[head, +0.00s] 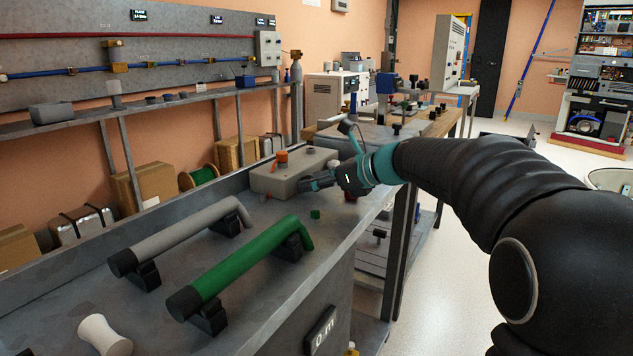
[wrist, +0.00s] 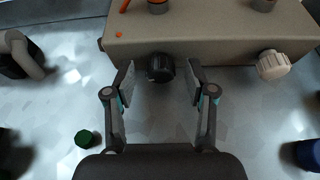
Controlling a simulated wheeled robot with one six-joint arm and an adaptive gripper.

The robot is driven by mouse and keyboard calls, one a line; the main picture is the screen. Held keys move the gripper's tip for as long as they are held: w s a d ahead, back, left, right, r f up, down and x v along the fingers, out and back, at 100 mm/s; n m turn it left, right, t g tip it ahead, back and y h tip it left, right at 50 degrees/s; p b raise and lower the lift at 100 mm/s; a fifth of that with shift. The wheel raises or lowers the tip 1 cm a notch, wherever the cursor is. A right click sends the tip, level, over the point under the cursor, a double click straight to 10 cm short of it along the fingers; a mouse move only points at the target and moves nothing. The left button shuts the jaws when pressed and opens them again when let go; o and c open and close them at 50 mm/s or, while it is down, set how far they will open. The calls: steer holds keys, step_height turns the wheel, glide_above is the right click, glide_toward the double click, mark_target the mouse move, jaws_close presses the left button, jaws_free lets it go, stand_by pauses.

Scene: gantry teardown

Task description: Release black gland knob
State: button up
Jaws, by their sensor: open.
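The black gland knob (wrist: 160,67) sticks out of the front face of a beige box (wrist: 220,50) in the wrist view. My gripper (wrist: 160,82) is open, with one finger on each side of the knob. A gap shows between the knob and each finger pad. In the head view my gripper (head: 318,181) is at the front of the beige box (head: 275,180), and the black knob is hidden there.
A beige knob (wrist: 273,65) is on the same face, right of my gripper. A small green piece (wrist: 84,138) lies on the bench at left. A green tube (head: 240,263) and a grey tube (head: 185,236) rest on black supports nearby. An orange fitting (head: 282,157) tops the box.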

jaws_close()
steer(key=n+b, duration=0.1)
steer(key=t+b, duration=0.1)
steer(key=b, duration=0.1)
steer(key=shift+s+a+f+n+h, duration=0.1)
steer(key=shift+f+n+h, duration=0.2)
steer(key=shift+f+n, duration=0.1)
steer(key=shift+r+n+t+b, duration=0.4)
steer(key=shift+n+b, duration=0.2)
steer(key=shift+b, duration=0.2)
jaws_free()
steer(key=v, duration=1.2)
steer(key=shift+s+a+r, duration=0.1)
steer(key=shift+s, duration=0.05)
